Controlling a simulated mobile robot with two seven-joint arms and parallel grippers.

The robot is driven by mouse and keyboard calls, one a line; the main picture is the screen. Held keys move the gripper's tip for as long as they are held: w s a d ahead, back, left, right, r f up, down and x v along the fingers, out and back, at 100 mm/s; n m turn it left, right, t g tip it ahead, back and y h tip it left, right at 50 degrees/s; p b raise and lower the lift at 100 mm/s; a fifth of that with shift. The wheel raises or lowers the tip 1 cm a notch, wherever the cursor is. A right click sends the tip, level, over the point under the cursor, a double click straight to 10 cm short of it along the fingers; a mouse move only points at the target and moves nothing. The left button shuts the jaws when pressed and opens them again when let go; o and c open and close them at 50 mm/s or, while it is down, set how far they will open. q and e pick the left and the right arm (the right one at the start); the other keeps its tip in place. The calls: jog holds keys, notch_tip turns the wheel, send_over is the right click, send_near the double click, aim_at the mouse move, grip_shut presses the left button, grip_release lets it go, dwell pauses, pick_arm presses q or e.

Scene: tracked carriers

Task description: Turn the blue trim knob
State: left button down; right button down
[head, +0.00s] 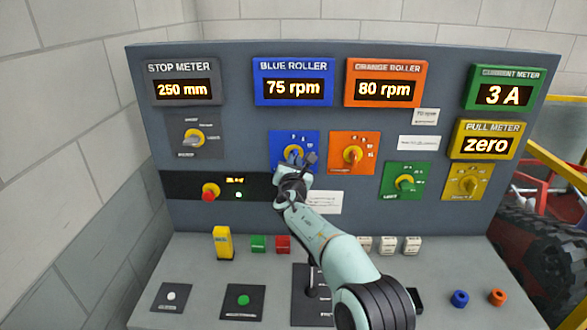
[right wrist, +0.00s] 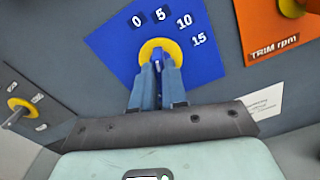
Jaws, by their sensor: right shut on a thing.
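The blue trim knob (head: 293,154) sits on a blue plate in the middle of the upright panel, with a yellow ring around it. In the right wrist view the knob (right wrist: 158,46) shows its yellow ring, with 0, 5, 10 and 15 marked above and to its right. My right gripper (right wrist: 157,72) is shut on the knob, its two blue-grey fingers close together in front of the ring. In the head view my right gripper (head: 295,168) partly hides the plate's lower part. The blue roller display (head: 293,82) reads 75 rpm. My left gripper is not in view.
The orange trim knob (head: 354,155) is right beside the blue plate; its display (head: 387,82) reads 80 rpm. A red-tipped knob (head: 211,191) is at the left.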

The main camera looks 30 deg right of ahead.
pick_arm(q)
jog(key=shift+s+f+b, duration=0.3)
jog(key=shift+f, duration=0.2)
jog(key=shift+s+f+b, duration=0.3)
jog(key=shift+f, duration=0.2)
pick_arm(e)
jog(key=shift+d+m, duration=0.1)
jog(key=shift+m, duration=0.9)
jog(key=shift+r, duration=0.1)
jog(key=c, duration=1.2)
grip_release()
jog(key=shift+o, duration=0.2)
